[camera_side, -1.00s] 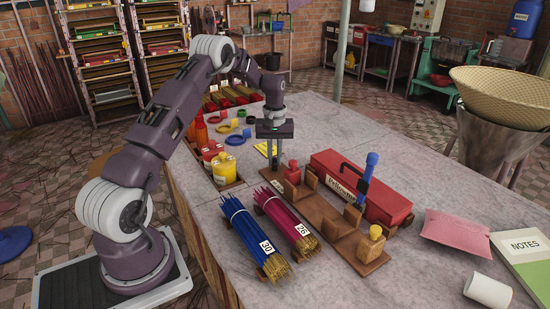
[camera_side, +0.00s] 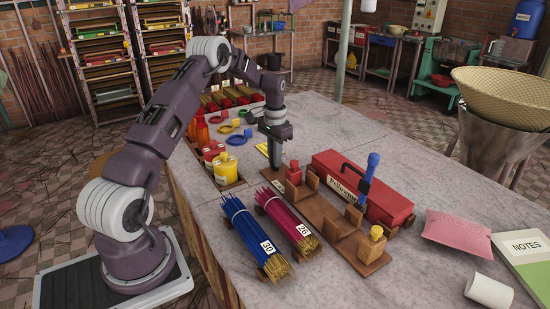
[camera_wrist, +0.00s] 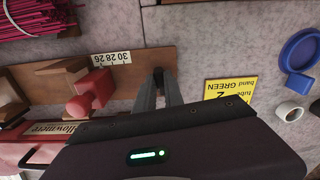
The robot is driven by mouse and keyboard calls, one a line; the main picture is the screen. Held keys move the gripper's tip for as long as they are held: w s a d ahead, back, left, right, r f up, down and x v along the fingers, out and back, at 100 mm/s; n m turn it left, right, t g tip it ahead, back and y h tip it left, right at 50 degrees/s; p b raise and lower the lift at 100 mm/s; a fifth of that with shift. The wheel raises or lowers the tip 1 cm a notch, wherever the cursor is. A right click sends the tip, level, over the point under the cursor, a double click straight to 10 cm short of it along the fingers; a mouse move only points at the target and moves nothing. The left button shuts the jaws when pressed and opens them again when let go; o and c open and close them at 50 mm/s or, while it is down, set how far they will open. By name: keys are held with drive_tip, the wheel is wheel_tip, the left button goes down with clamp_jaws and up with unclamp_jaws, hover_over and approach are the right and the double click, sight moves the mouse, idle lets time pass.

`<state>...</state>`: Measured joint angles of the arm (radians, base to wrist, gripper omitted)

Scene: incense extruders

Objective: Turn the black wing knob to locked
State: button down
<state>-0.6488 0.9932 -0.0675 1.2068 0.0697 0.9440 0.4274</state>
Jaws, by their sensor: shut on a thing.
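My gripper (camera_side: 275,165) points straight down at the far left end of the wooden extruder board (camera_side: 340,240). In the wrist view my gripper (camera_wrist: 161,85) is shut, its fingertips close together at the end of the board, just beside the white scale strip marked 30 28 26 (camera_wrist: 110,58). The black wing knob is mostly hidden between my fingers, which are shut on it. I cannot read its angle or a locked mark. A red knobbed piece (camera_side: 293,173) stands close to the gripper on the board; it also shows in the wrist view (camera_wrist: 90,95).
Blue (camera_side: 250,235) and magenta (camera_side: 285,222) stick bundles lie in front. A yellow card (camera_wrist: 230,92) lies just past the board's end. Bottles stand in a tray at left.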

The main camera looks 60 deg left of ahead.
drive_tip(key=shift+m, duration=0.9)
drive_tip(key=c, duration=1.4)
unclamp_jaws()
drive_tip(key=shift+c, duration=0.2)
drive_tip(key=shift+r, duration=0.1)
wheel_tip(320, 180, up, 7)
drive_tip(key=shift+f, duration=0.1)
